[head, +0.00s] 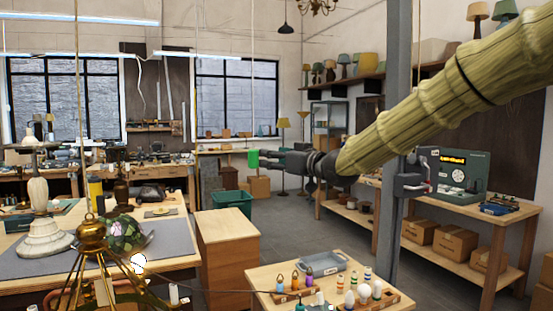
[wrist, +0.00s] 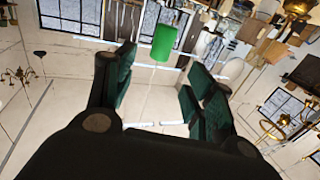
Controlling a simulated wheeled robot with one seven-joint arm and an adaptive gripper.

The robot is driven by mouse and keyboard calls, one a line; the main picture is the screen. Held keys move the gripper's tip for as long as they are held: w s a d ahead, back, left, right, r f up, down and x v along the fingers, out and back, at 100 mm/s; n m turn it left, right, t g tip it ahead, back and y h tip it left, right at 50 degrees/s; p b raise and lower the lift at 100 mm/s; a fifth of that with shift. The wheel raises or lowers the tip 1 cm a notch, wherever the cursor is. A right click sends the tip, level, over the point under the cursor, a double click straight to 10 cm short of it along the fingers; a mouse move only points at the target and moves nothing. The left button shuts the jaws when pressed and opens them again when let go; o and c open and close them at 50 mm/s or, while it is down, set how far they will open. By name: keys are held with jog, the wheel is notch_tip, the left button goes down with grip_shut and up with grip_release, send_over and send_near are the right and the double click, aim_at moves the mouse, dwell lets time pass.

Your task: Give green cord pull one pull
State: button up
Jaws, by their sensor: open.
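The green cord pull (head: 253,159) is a small bright green cylinder hanging on a thin pale cord in the head view. My gripper (head: 270,160) reaches in from the right at about the same height, its fingertips close to the pull. In the wrist view the green cord pull (wrist: 164,43) shows just ahead of my gripper (wrist: 161,62), in line with the gap between its two dark green finger pads. The fingers are apart with nothing between them. I cannot tell the exact distance from fingertips to pull.
Below stand a wooden cabinet (head: 228,250) and a small table (head: 255,283) with a grey tray (head: 321,262) and colored bulbs. A grey post (head: 396,120) rises behind my arm. A brass lamp frame (head: 92,240) is at the lower left. More cords hang to the left.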

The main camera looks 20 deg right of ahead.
aim_at(257, 155)
jog(key=shift+p+x, duration=1.7)
jog(key=shift+x, duration=3.55)
jog(key=shift+f, duration=0.15)
jog(key=shift+c, duration=0.2)
jog(key=c, duration=1)
jog(key=shift+c, duration=0.2)
